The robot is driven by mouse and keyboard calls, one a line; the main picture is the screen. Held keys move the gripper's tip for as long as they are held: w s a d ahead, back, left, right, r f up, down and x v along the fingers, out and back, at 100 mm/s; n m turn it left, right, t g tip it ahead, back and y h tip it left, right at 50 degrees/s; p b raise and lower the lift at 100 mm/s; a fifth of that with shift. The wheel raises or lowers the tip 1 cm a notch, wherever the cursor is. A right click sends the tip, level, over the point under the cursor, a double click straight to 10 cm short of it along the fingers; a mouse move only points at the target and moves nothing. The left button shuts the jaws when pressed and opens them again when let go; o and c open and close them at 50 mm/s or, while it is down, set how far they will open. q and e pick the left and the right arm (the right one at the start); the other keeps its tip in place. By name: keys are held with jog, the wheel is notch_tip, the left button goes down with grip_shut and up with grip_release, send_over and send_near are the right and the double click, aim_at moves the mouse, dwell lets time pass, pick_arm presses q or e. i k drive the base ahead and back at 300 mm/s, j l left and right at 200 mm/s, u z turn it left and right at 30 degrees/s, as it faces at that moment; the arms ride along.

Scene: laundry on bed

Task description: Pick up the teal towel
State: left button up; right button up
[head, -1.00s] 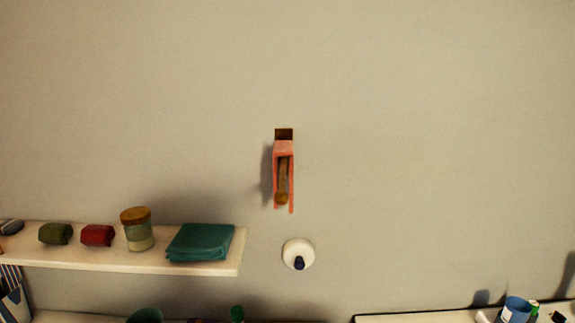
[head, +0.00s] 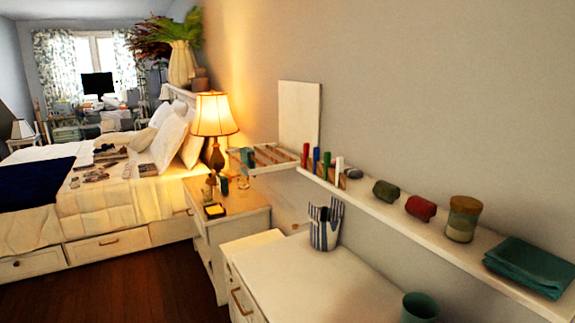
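The teal towel (head: 530,266) lies folded and flat at the right end of the white wall shelf (head: 400,214), near the right edge of the head view. A jar with a wooden lid (head: 463,218) stands just to its left on the shelf. Nothing touches or covers the towel. Neither of my grippers shows in the head view.
Red (head: 420,207) and green (head: 386,191) rolled cloths sit further along the shelf. Below are a white cabinet (head: 300,275) with a striped holder (head: 325,226) and a green cup (head: 420,307). A lit lamp (head: 213,116), nightstand and bed stand left. Wooden floor (head: 140,270) is clear.

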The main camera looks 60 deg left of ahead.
aim_at(246, 152)
jog(key=u, duration=1.7)
